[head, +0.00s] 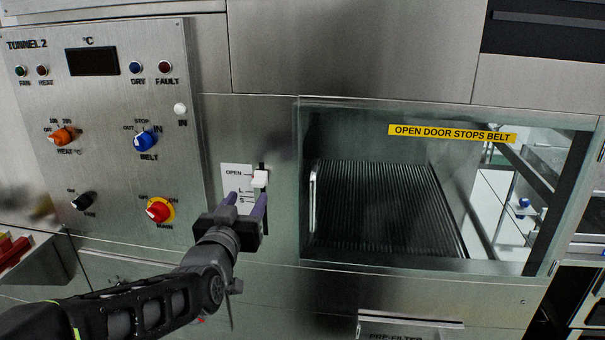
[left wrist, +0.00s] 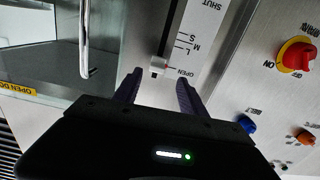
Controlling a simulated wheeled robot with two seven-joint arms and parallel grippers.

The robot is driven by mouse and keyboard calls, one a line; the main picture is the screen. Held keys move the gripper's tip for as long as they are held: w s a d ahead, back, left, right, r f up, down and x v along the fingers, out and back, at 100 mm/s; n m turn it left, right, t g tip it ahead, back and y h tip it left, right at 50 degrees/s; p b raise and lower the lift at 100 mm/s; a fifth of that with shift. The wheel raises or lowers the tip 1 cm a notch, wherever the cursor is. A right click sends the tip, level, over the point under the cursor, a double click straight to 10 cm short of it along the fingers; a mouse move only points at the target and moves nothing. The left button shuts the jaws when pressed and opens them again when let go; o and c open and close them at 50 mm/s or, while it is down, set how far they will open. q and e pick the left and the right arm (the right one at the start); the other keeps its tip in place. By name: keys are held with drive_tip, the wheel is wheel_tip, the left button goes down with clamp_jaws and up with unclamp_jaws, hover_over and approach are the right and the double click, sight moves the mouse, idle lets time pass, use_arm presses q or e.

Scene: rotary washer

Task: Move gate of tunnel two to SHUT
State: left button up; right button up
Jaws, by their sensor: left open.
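The gate's white knob (head: 260,178) sits in a vertical slot on the steel front, level with the OPEN mark of its scale plate (head: 236,178). The left wrist view shows the knob (left wrist: 158,66) beside the word OPEN, with S, M, L and SHUT marked along the plate (left wrist: 196,40). My left gripper (head: 247,201) is open, its two purple fingers pointing at the slot just below the knob in the head view. In the left wrist view, the knob lies ahead of the gap between the fingertips (left wrist: 159,78); contact cannot be told. My right gripper is not in view.
The TUNNEL 2 control panel (head: 115,130) with its knobs and lamps is left of the slot. A glass door (head: 380,145) with a vertical handle (head: 312,200) is right of it, showing a ribbed belt (head: 380,205) inside. A pre-filter drawer (head: 410,328) is below.

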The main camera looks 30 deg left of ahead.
sight(256, 184)
use_arm(q)
drive_tip(key=shift+m, duration=0.3)
drive_tip(key=x, duration=0.2)
drive_tip(key=p+x, duration=0.1)
drive_tip(key=x, duration=0.2)
drive_tip(key=p+x, duration=0.1)
drive_tip(key=x, duration=0.2)
drive_tip(key=shift+w+d+r, duration=0.15)
drive_tip(key=shift+d+r, duration=0.05)
drive_tip(key=shift+r, duration=0.15)
drive_tip(key=shift+c, duration=0.4)
clamp_jaws()
idle(0.8)
